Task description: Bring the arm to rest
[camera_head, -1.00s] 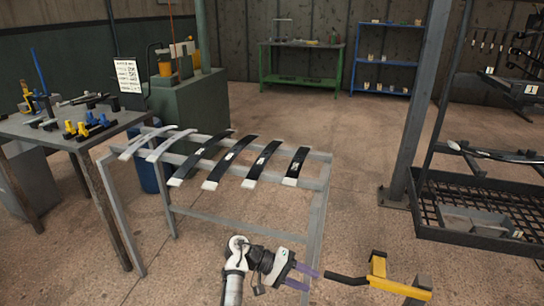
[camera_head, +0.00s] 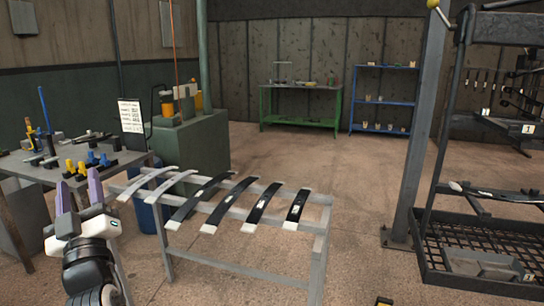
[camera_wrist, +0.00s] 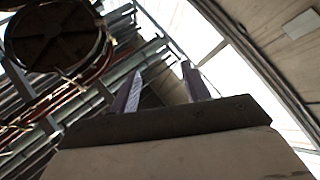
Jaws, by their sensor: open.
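My gripper (camera_head: 80,194) is at the lower left of the head view, raised in front of the grey rack and the left table. Its two purple fingers point up and stand apart, with nothing between them. In the wrist view my gripper (camera_wrist: 160,88) also shows open and empty, facing up toward the ceiling and a large round dark fixture (camera_wrist: 55,35). My forearm below it is partly cut off by the bottom edge of the head view.
A grey rack (camera_head: 240,265) holds several curved leaf springs, dark and light. A table (camera_head: 20,165) with tools and yellow and blue clamps stands at left. A dark steel post (camera_head: 415,150) and shelving stand at right. Floor beyond the rack is clear.

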